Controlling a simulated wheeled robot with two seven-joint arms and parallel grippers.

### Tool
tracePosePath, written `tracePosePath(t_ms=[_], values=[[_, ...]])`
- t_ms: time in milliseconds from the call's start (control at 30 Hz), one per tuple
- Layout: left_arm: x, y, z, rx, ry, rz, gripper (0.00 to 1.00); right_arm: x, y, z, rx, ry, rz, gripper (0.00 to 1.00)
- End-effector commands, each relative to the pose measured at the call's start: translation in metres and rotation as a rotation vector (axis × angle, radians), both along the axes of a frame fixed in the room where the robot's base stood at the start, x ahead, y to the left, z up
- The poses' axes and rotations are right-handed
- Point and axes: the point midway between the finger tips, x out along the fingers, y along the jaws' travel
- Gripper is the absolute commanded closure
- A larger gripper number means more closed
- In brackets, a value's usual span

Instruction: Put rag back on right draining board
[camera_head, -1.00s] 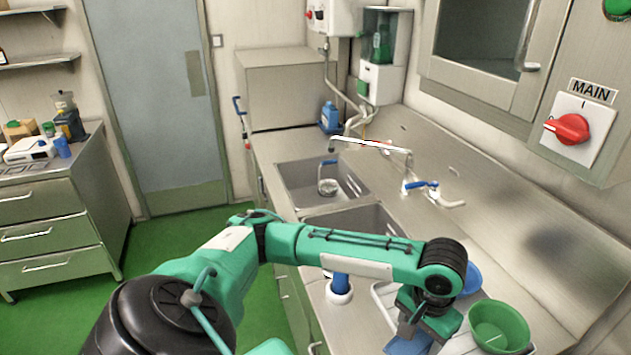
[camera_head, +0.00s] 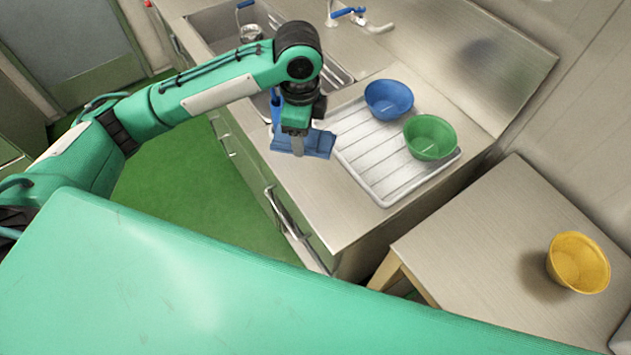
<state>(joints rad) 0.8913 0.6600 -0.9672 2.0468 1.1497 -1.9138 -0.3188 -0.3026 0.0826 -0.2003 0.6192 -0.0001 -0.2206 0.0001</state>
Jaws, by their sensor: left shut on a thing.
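A blue rag (camera_head: 319,146) is held in my left gripper (camera_head: 298,147), which is shut on it and points down. The rag hangs spread to both sides of the fingers, at the left edge of a white ribbed draining tray (camera_head: 370,163) on the steel draining board (camera_head: 352,215) right of the sink. I cannot tell whether the rag touches the surface below. A blue bowl (camera_head: 389,100) and a green bowl (camera_head: 430,138) stand on the tray. My right gripper is not in view.
The sink (camera_head: 215,28) with a tap (camera_head: 347,13) lies behind my left arm. A separate steel table (camera_head: 480,250) at the lower right carries a yellow bowl (camera_head: 578,264). The front left of the tray is bare.

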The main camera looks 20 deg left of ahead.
Motion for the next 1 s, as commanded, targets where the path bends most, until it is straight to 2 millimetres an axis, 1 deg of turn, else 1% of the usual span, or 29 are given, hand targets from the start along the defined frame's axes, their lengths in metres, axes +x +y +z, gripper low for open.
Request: tracePosePath(t_ms=[100,300,433,567,667,767,1000], values=[[0.005,-0.009,0.008,-0.002,-0.001,-0.236,0.62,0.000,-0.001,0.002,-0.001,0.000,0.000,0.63],[0.011,-0.018,0.018,0.001,-0.001,-0.568,0.62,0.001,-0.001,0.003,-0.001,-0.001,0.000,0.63],[0.013,-0.022,0.021,0.001,0.000,-0.698,0.62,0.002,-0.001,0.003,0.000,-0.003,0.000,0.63],[0.013,-0.024,0.019,0.001,0.002,-0.757,0.62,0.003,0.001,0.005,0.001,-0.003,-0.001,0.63],[0.013,-0.023,0.006,0.001,0.006,-0.767,0.62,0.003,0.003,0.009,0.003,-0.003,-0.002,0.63],[0.012,-0.023,-0.018,0.001,0.009,-0.767,0.62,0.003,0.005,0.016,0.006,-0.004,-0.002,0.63],[0.012,-0.023,-0.082,0.002,0.008,-0.765,0.62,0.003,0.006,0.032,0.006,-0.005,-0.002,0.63]])
